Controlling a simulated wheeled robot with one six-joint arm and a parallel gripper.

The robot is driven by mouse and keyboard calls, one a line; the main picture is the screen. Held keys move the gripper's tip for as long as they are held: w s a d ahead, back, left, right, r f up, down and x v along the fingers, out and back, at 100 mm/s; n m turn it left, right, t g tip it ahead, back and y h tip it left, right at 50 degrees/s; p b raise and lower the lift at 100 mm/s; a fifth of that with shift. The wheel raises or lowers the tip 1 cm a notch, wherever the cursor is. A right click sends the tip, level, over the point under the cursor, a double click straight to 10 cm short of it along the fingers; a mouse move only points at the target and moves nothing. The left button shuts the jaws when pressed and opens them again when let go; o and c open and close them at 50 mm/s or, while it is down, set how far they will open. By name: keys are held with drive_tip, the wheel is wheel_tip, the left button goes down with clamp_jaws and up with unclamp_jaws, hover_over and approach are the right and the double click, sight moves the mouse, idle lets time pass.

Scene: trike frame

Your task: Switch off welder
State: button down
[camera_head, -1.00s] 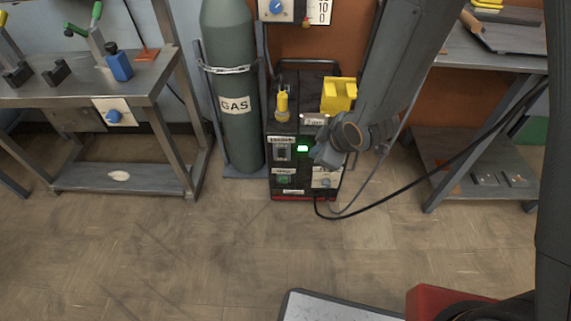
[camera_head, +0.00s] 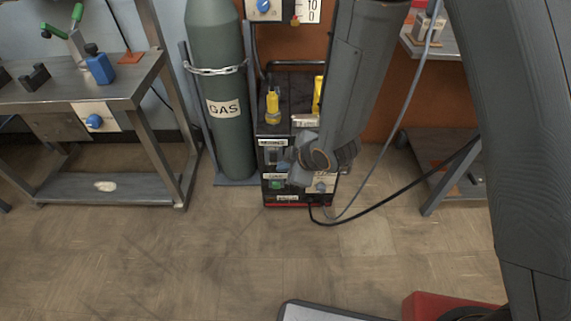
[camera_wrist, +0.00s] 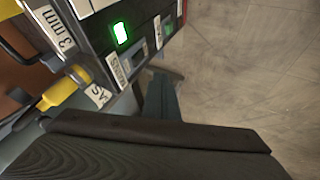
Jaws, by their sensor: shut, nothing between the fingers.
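The welder (camera_head: 268,131) is a black cabinet with labelled controls on its front, standing right of the gas cylinder. A switch plate (camera_head: 271,156) is at the upper left of its front, and a green control (camera_head: 276,184) sits lower. My gripper (camera_head: 286,162) is shut and empty, close in front of the panel beside the upper switch plate. I cannot tell whether it touches. It hides part of the panel in the head view. In the wrist view, a bright green lamp (camera_wrist: 121,33) is lit on the welder's front; my own dark parts fill the bottom.
The grey-green gas cylinder (camera_head: 228,140) is chained on a stand close at the left. A steel bench (camera_head: 110,88) stands further left and a table (camera_head: 440,42) at the right. Black and grey cables (camera_head: 385,205) run right from the welder.

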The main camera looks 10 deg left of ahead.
sight(270, 156)
drive_tip(key=w+a+f+b, duration=0.2)
drive_tip(key=w+a+f, duration=0.2)
drive_tip(key=w, duration=0.2)
drive_tip(key=shift+w+f+b, duration=0.2)
drive_tip(key=shift+f+b, duration=0.15)
drive_tip(key=shift+w+a, duration=0.1)
drive_tip(key=shift+a, duration=0.05)
drive_tip(key=shift+w, duration=0.15)
drive_tip(key=shift+r+p, duration=0.15)
drive_tip(key=shift+p, duration=0.2)
drive_tip(key=shift+r+p, duration=0.7)
drive_tip(key=shift+r, duration=0.05)
